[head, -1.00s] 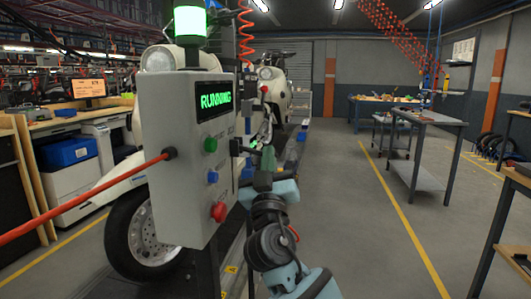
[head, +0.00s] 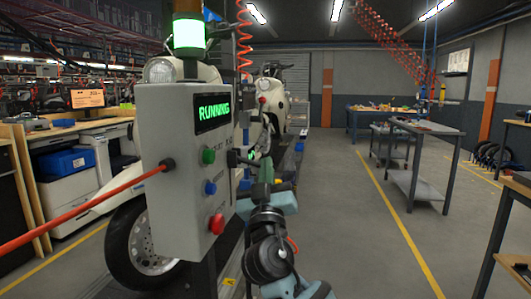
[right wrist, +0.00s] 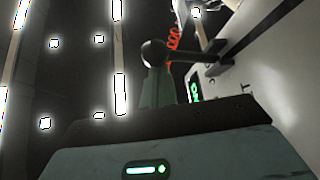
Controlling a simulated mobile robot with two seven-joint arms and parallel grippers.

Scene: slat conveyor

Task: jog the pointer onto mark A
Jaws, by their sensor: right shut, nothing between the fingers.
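A grey control box (head: 172,215) stands at the left centre of the head view. Its display (head: 212,117) reads RUNNING in green. Below it are a green button (head: 208,156), a blue button (head: 210,188) and a red button (head: 216,224). A black lever (head: 236,159) sticks out from the box's right side. The right wrist view shows the lever's ball knob (right wrist: 153,53) just beyond my fingertips; I cannot tell whether they touch. My right gripper (head: 263,178) is shut and empty beside the lever. My left gripper is out of view.
A cream scooter (head: 125,172) stands behind the box, with its wheel partly hidden. A red cable (head: 85,208) runs from the box to the left. Metal tables (head: 425,185) stand at the right. The grey floor between is clear.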

